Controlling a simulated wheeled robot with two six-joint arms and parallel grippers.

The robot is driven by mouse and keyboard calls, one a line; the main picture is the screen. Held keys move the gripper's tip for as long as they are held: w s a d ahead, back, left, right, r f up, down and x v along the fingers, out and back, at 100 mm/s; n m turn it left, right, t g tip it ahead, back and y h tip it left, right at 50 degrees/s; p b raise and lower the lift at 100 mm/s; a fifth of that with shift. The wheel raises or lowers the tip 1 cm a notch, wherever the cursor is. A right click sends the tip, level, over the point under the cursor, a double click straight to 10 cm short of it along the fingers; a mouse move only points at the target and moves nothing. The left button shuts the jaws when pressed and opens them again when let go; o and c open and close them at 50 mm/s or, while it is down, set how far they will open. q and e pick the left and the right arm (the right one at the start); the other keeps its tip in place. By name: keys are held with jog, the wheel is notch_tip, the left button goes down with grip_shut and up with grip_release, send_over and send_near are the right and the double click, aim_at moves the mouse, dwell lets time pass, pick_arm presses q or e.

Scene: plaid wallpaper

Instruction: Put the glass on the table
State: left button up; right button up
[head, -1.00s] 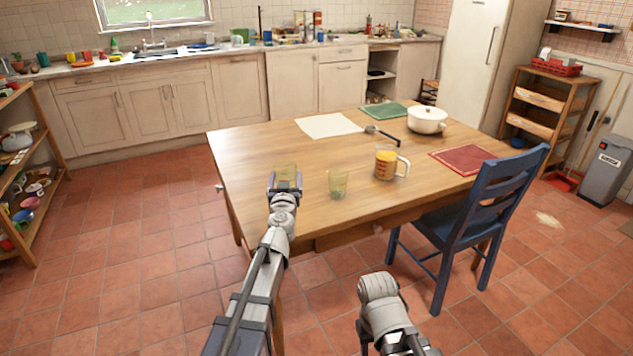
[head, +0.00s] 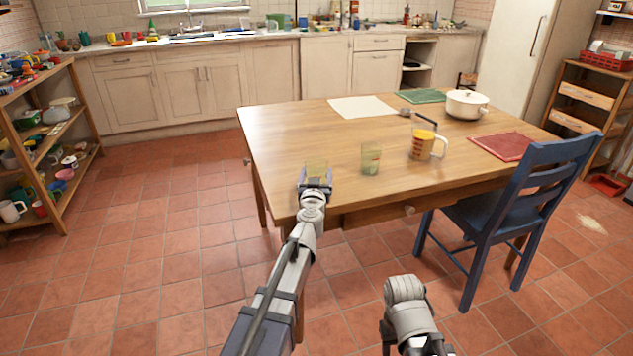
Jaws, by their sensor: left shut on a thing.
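My left gripper (head: 315,184) is at the near left part of the wooden table (head: 290,132). It is shut on a yellowish see-through glass (head: 317,168), which shows just beyond the fingers. Whether the glass touches the tabletop or hangs just above it, I cannot tell. A second, greenish glass (head: 371,158) stands upright on the table to the right of the gripper. My right arm shows at the bottom, but its gripper is out of view.
A measuring jug (head: 424,145), white pot (head: 466,104), ladle (head: 424,118), red mat (head: 501,147), white mat (head: 362,106) and green mat (head: 420,96) are on the table. A blue chair (head: 533,184) stands at its right front. The left side of the tabletop is clear.

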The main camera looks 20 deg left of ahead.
pick_arm(q)
jog(key=shift+r, duration=0.1)
jog(key=shift+f, duration=0.25)
jog(key=o, duration=1.5)
jog(key=shift+r, duration=0.1)
jog(key=shift+r, duration=0.2)
jog(key=v, duration=1.2)
